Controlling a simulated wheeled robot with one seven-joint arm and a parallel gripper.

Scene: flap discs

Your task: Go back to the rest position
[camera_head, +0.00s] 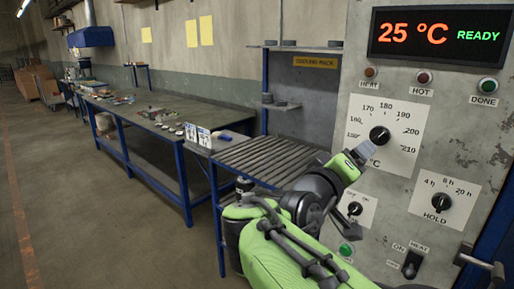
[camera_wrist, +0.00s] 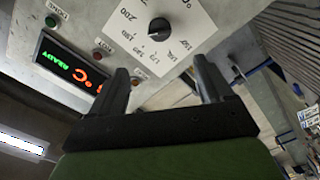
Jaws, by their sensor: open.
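My gripper (camera_head: 361,151) is in front of the grey control panel (camera_head: 478,133), just left of the temperature dial (camera_head: 380,136). In the wrist view its two fingers (camera_wrist: 160,85) stand apart with nothing between them. The temperature dial also shows in the wrist view (camera_wrist: 159,29), beyond the fingertips; I see no clear contact with it. My green arm reaches up across the lower right of the head view and hides part of the panel and a smaller dial (camera_head: 355,208).
The display (camera_head: 440,37) reads 25 °C READY. A hold dial (camera_head: 440,202) and a heat switch (camera_head: 410,265) sit lower right. A roller table (camera_head: 265,158) stands left of the panel, joining a long workbench (camera_head: 150,107). The floor (camera_head: 90,220) at left is clear.

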